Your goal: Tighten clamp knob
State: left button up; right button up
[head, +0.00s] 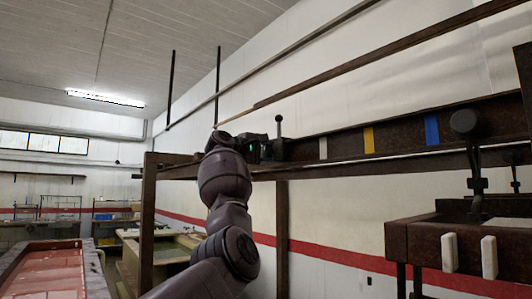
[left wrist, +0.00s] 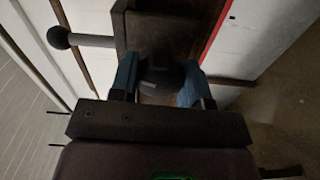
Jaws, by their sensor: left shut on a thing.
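My left gripper (head: 264,149) is up at the dark rail (head: 345,146), at the left part of its length. In the left wrist view the blue fingers of my left gripper (left wrist: 158,80) are shut on a dark rounded knob (left wrist: 165,73), one finger on each side of it. The dark clamp body (left wrist: 158,32) is just beyond the knob. A ball-ended lever (left wrist: 58,38) sticks out from the clamp to the left; it stands upright in the head view (head: 279,127). In the head view the gripper and arm hide the knob. My right gripper is not in view.
The rail carries a white mark (head: 323,148), a yellow mark (head: 369,138) and a blue mark (head: 431,129). At right stands a brown bench fixture (head: 420,240) with a black ball-topped lever (head: 465,123). A reddish-topped table (head: 50,272) is at lower left.

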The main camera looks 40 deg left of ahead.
pick_arm(q)
jog(key=m, duration=0.4)
jog(key=shift+f+m+p, duration=0.1)
jog(key=shift+m+p, duration=0.2)
jog(key=m, duration=0.2)
jog(key=shift+m+p, duration=0.3)
jog(key=shift+m, duration=0.1)
jog(key=m, duration=0.2)
jog(key=shift+m+p, duration=0.35)
jog(key=shift+m, duration=0.65)
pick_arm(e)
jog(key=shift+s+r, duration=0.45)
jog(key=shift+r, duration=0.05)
pick_arm(q)
jog(key=shift+m, duration=0.3)
jog(key=o, duration=0.9)
jog(key=shift+a, duration=0.1)
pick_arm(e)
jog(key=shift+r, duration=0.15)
pick_arm(q)
jog(key=shift+o, duration=0.2)
